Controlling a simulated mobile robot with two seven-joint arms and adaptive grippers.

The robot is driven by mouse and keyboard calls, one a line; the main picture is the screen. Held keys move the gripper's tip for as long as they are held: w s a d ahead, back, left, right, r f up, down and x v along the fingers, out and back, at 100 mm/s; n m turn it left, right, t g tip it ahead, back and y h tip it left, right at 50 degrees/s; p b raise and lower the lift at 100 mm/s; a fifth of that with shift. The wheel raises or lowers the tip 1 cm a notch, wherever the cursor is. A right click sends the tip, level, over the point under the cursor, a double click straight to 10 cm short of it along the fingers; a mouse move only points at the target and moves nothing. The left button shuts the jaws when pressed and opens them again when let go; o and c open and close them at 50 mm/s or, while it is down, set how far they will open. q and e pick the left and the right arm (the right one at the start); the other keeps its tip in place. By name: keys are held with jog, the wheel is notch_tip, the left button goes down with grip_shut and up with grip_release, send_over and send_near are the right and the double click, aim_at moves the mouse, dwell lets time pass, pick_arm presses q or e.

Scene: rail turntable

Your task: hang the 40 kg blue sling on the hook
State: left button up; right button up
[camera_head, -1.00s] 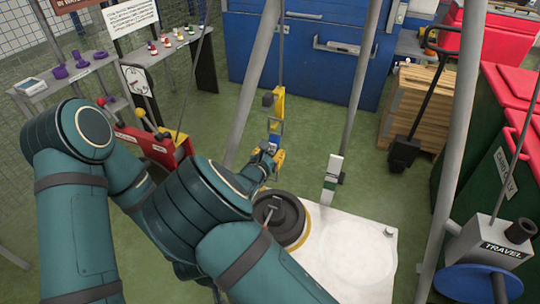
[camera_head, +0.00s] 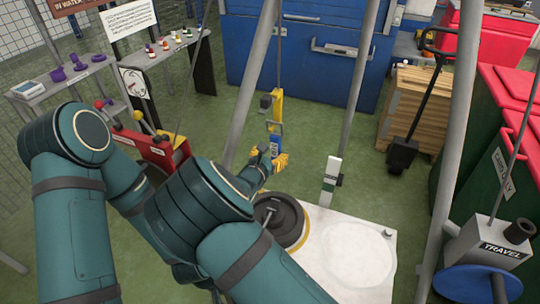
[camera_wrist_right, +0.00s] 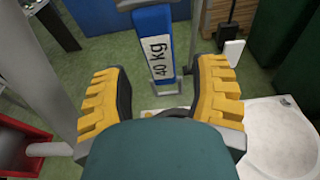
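The blue sling (camera_head: 275,147) hangs below the yellow hook block (camera_head: 276,106) in the head view, its top at the grey hook. In the right wrist view the blue sling (camera_wrist_right: 152,25) hangs upright, with a white "40 kg" label facing me. My right gripper (camera_head: 270,162) is just below and in front of the sling in the head view. In the right wrist view its yellow fingers (camera_wrist_right: 161,82) are spread wide, with clear gaps to the sling beyond them. The hook's contact with the sling is too small to make out.
A dark round weight (camera_head: 279,218) sits on the white platform (camera_head: 345,285) below. Grey tripod legs (camera_head: 350,110) stand around the hook. A red winch (camera_head: 150,146) is at left, a wooden pallet stack (camera_head: 413,105) and a travel control box (camera_head: 487,240) at right.

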jog(key=v, duration=1.2)
jog(key=s+d+f+m+g+h, duration=0.1)
jog(key=s+d+f+m+g, duration=0.3)
jog(key=d+f, duration=0.25)
jog(key=s+d+f+m+g, duration=0.3)
jog(key=d+f+g, duration=0.2)
jog(key=f, duration=0.2)
jog(key=s+d+f+m+g+y, duration=0.1)
jog(key=s+m+y, duration=0.4)
jog(key=m, duration=0.8)
jog(key=s+d+f+m+g+y, duration=0.1)
jog(key=s+f+m+y, duration=0.4)
jog(key=m, duration=0.8)
jog(key=s+f+g, duration=0.1)
jog(key=s, duration=0.2)
jog(key=shift+s+d+g+y, duration=0.15)
jog(key=shift+d+g+y, duration=0.15)
jog(key=shift+g+y, duration=0.1)
